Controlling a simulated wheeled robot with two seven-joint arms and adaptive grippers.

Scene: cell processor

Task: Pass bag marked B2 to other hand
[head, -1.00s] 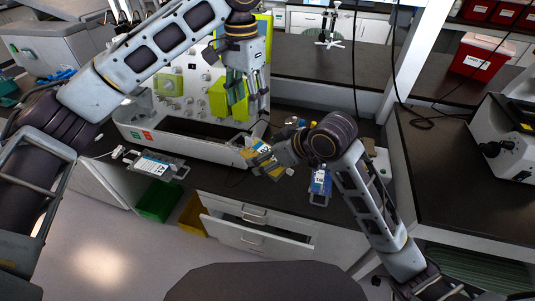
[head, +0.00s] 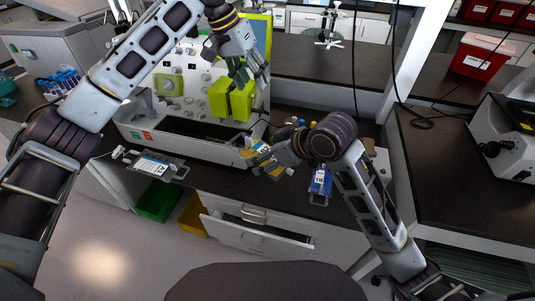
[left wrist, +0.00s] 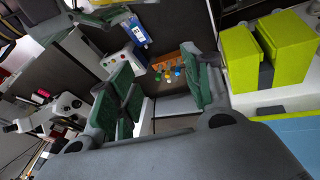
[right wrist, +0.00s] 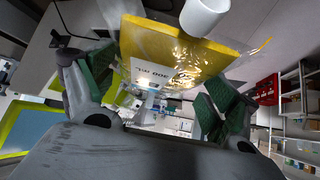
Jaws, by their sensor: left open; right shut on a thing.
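A yellow bag (head: 258,156) with a white label is in my right gripper (head: 272,160), above the dark counter near the middle of the head view. In the right wrist view the bag (right wrist: 165,45) spans between the fingers, label facing the camera; its marking is too small and tilted to read surely. My left gripper (head: 250,78) is open and empty, above and a little left of the bag, in front of the green-yellow blocks of the processor. In the left wrist view its fingers (left wrist: 165,85) stand wide apart with nothing between them.
The white cell processor (head: 150,125) stands behind, with green-yellow blocks (head: 230,100) close to my left gripper. A blue bag (head: 319,181) lies right of my right gripper, and a labelled flat item (head: 158,166) lies at left. A drawer (head: 255,233) below stands open.

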